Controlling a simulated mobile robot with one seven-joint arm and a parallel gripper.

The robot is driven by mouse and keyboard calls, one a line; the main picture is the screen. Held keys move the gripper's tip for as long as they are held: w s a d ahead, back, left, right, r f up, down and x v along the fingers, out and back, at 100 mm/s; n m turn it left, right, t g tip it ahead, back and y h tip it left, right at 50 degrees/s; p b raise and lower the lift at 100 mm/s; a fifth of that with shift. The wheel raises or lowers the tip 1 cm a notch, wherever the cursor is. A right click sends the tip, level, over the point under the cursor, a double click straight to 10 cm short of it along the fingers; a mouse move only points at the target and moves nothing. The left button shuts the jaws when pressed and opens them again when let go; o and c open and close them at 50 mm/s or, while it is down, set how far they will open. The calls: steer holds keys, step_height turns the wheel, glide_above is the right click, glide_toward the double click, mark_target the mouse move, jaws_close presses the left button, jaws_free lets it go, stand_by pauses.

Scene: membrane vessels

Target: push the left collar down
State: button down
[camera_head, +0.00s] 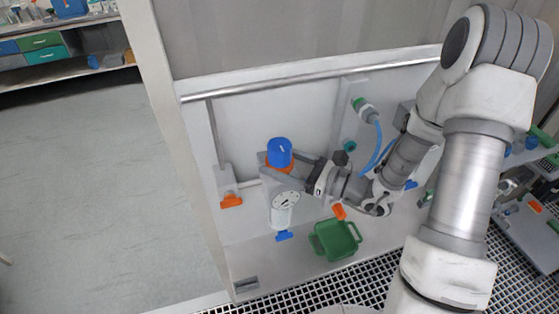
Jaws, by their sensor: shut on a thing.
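An orange collar (284,168) sits just under the cap and is partly hidden by my fingers. My gripper (272,169) reaches in from the right and is shut on the orange collar. The fingers lie at the neck of the vessel, below the blue cap. A blue piece (284,236) shows at the vessel's foot.
A green tray (338,240) lies right of the vessel, with an orange lever (339,211) above it. Another orange part (231,201) is on the left. A metal rail (300,75) crosses above. Open floor lies left.

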steer(key=shift+s+f+b, duration=0.1)
steer(key=shift+f+b, duration=0.6)
steer(key=shift+f, duration=0.05)
jaws_free()
steer(key=shift+d, duration=0.1)
steer(key=b+v, duration=0.3)
steer(key=v, duration=1.4)
steer(key=shift+d, duration=0.1)
